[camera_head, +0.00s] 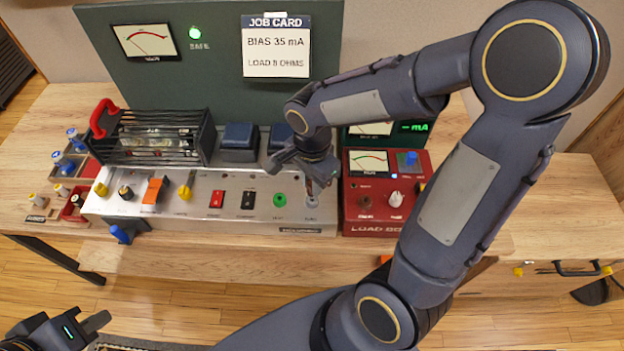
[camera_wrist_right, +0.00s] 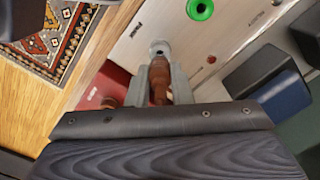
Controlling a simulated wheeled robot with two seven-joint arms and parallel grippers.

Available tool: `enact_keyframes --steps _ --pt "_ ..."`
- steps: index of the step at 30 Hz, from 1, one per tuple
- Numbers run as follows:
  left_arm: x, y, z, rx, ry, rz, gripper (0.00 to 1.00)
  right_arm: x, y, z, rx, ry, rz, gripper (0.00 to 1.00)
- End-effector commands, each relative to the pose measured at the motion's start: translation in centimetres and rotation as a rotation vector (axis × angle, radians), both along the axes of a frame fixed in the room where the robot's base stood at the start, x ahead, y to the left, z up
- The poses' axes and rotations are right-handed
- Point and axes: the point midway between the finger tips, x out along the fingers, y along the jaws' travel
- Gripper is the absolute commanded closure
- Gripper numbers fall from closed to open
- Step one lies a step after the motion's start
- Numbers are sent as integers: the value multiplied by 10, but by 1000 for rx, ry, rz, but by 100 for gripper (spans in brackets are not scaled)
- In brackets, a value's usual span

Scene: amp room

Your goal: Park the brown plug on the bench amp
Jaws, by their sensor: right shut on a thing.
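The bench amp (camera_head: 258,212) is a long silver panel with knobs, switches and jacks, with a black cage and transformers behind. My right gripper (camera_head: 314,184) is above its right end, over a grey jack (camera_head: 311,202). In the wrist view, my right gripper (camera_wrist_right: 160,84) is shut on the brown plug (camera_wrist_right: 158,88). The plug's far end points at the grey jack (camera_wrist_right: 160,48) and looks at or very close to it; I cannot tell if it is inserted. The plug is mostly hidden in the head view. My left gripper (camera_head: 92,328) is low at bottom left, off the bench; its jaw opening is unclear.
A red load box (camera_head: 376,218) stands right beside the amp, with a brown socket (camera_head: 366,203). A green jack (camera_head: 280,200) is just left of the grey one. Loose knobs and plugs sit on trays (camera_head: 72,165) at left. The bench's right side (camera_head: 540,205) is clear.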

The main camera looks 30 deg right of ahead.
Motion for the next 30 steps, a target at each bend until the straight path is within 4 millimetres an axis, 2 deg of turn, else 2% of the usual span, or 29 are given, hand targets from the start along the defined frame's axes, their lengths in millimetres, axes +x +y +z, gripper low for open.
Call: enact_keyframes --steps 30 --pt "0 0 -16 0 0 0 100 0 0 -16 0 0 0 100"
